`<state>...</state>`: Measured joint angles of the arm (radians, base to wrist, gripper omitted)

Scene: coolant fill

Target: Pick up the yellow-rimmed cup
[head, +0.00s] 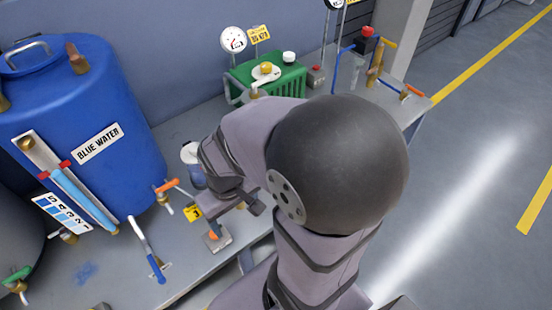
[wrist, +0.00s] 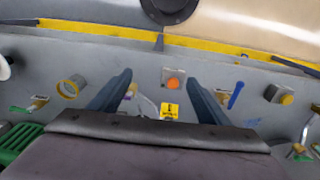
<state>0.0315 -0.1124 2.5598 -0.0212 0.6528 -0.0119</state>
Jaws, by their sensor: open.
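The yellow-rimmed cup (wrist: 72,87) stands on the grey bench (wrist: 45,62) in the wrist view, left of my gripper (wrist: 158,79) and apart from it. Its rim is a yellow ring around a pale opening. My two fingers are spread wide, with nothing between their tips. In the head view my gripper (head: 238,207) is over the front part of the bench, partly covered by my own arm. I cannot make out the cup there; my arm hides part of the bench.
In the head view, a big blue tank (head: 90,100) stands left and a green ribbed unit (head: 285,82) at the back.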

